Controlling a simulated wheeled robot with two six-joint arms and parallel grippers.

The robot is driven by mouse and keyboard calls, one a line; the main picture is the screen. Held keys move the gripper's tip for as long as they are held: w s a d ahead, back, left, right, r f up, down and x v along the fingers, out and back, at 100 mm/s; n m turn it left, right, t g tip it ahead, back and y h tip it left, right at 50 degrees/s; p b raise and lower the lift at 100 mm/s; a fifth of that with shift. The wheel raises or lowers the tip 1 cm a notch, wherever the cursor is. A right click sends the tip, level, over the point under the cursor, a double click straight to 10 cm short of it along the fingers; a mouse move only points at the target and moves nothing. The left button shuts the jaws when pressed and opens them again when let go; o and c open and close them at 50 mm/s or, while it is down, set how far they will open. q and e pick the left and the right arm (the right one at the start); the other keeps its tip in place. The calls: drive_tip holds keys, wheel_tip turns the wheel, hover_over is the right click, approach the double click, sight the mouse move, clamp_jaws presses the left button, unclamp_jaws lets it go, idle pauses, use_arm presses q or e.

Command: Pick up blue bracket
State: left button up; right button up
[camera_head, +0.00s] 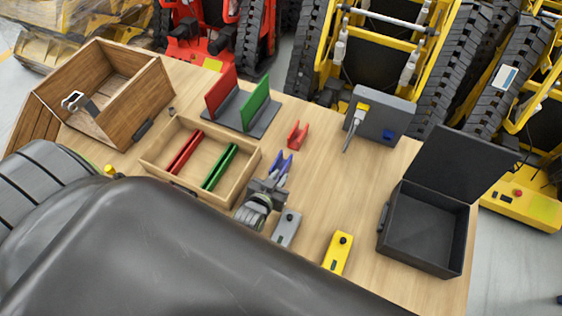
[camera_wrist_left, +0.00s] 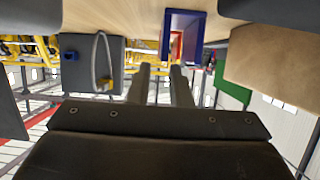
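The blue bracket (camera_head: 283,163) is a small U-shaped piece on the wooden table, right of the shallow wooden tray. My left gripper (camera_head: 276,179) is open and close to its near side; contact is hard to tell. In the left wrist view the two fingers (camera_wrist_left: 161,72) are apart with an empty gap, and the blue bracket (camera_wrist_left: 185,15) shows beyond the tips, offset towards the right finger. A similar red bracket (camera_head: 297,136) stands just behind the blue one, and it shows through it in the wrist view (camera_wrist_left: 176,46). My right gripper is not in view.
The shallow tray (camera_head: 213,196) holds red and green bars. Red and green upright plates (camera_head: 243,108) stand behind. A grey box (camera_head: 380,115) with a cable stands back right, an open black case (camera_head: 425,245) at right. Grey (camera_head: 286,228) and yellow (camera_head: 338,253) devices lie nearby.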

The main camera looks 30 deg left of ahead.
sight(286, 165)
use_arm(q)
drive_tip(key=shift+b+x, duration=0.65)
drive_tip(key=shift+x, duration=0.35)
drive_tip(key=shift+w+f, duration=0.2)
drive_tip(key=shift+f, duration=0.05)
drive_tip(key=b+x, duration=0.2)
drive_tip(key=x, duration=0.2)
drive_tip(key=shift+w+a+f+b, duration=0.1)
drive_tip(key=shift+w+a+b, duration=0.1)
drive_tip(key=shift+b, duration=0.1)
drive_tip(key=shift+w, duration=0.1)
clamp_jaws()
